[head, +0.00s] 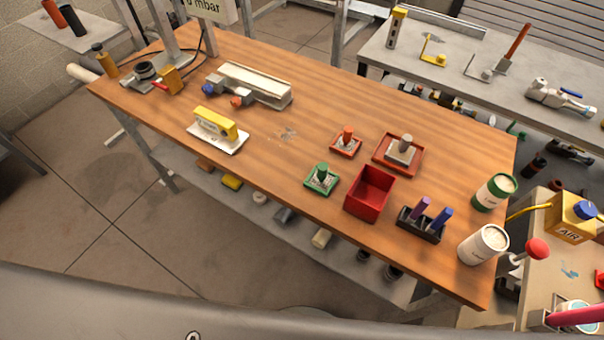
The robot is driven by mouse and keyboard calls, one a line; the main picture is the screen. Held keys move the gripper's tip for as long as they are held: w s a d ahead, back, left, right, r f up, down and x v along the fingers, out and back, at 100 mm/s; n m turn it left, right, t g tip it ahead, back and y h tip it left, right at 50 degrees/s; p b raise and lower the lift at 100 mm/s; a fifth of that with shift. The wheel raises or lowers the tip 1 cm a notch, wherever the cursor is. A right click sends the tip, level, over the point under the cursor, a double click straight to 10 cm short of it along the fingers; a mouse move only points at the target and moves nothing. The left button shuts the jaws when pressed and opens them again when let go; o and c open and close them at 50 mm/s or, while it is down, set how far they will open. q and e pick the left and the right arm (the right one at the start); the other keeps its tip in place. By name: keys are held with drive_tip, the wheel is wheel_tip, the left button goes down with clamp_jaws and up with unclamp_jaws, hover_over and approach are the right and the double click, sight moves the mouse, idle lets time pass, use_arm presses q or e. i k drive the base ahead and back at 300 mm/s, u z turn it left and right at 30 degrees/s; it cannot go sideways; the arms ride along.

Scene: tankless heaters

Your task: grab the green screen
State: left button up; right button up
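A small square piece with a green frame, likely the green screen (321,180), lies flat on the wooden table (290,80) near its front edge. A green knob or cylinder stands up from its grey middle. It is left of the open red box (369,193), with a narrow gap between them. Similar red-framed pieces lie behind it: a small one (346,144) with an orange-red knob and a larger one (398,152) with a grey cylinder. Neither of my grippers shows in the head view.
A black holder (421,226) with purple and blue sticks, a green-and-white can (494,192) and a white can (482,245) stand at the right. A yellow device (216,125) on a white base stands left. Bare tabletop lies between it and the green piece.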

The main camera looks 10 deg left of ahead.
sight(322, 170)
drive_tip(key=u, duration=1.65)
drive_tip(key=k, duration=1.5)
drive_tip(key=z, duration=1.95)
drive_tip(key=i, duration=0.5)
drive_tip(key=u, duration=0.05)
